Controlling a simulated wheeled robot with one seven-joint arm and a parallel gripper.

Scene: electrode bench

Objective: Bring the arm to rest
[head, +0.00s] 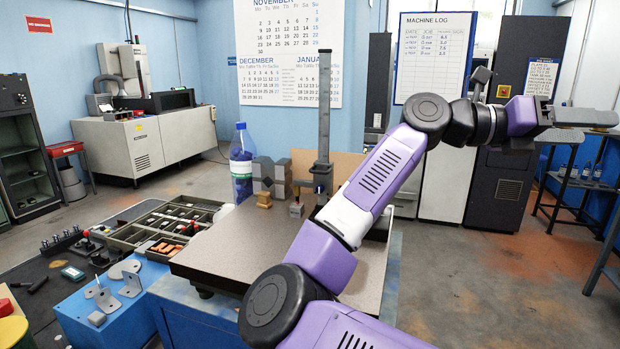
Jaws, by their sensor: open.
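My purple and black arm rises from the bottom of the head view, bends at a joint above the bench and reaches out to the right. My gripper (600,118) is at the far right, held high and level, well to the right of the bench top. Its fingers are seen side-on and nothing shows between them. It touches nothing that I can see.
The granite surface plate (235,245) on a blue bench holds a height gauge stand (324,120) and small blocks (265,200). A blue bottle (241,165) stands behind it. Parts trays (150,235) lie left. A dark cabinet (500,185) stands behind my forearm.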

